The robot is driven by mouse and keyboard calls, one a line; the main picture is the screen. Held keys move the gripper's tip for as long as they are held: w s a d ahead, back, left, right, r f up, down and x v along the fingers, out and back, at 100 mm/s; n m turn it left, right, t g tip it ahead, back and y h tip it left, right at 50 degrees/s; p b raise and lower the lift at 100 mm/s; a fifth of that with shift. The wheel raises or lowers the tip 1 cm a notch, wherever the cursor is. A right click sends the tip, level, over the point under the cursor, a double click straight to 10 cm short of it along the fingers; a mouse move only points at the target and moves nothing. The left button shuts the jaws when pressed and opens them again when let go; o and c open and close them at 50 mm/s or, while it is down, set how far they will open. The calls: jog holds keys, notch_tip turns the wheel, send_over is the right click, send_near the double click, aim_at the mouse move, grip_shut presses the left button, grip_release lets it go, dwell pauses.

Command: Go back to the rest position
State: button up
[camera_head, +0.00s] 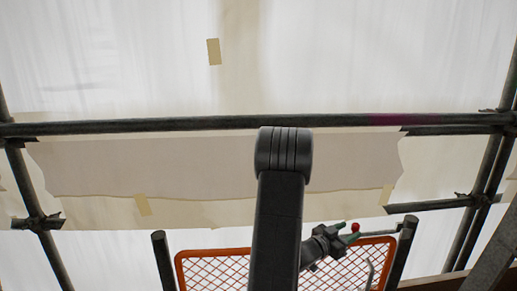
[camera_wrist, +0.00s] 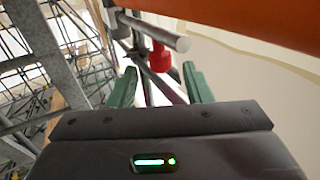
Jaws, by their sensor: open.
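My gripper (camera_head: 347,233) is in front of the orange mesh panel in the head view, near its top edge. In the wrist view my gripper (camera_wrist: 160,80) shows two green fingers spread apart, with nothing clamped between them. A small red piece (camera_wrist: 160,57) lies between or just beyond the fingertips, by the end of a grey rod (camera_wrist: 152,30). The red piece (camera_head: 355,227) also shows beside the fingers in the head view. Whether a finger touches it I cannot tell. My arm hides part of the panel.
The orange-framed mesh panel (camera_head: 205,268) stands close to my gripper, between dark posts (camera_head: 163,262). A scaffold tube (camera_head: 140,126) crosses behind, before pale sheeting (camera_head: 120,70). In the wrist view the orange bar (camera_wrist: 240,22) is very near at upper right, and scaffolding (camera_wrist: 75,40) fills the left.

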aim_at(355, 229)
jog(key=x, duration=0.5)
jog(key=shift+s+d, duration=0.1)
jog(key=shift+d, duration=0.95)
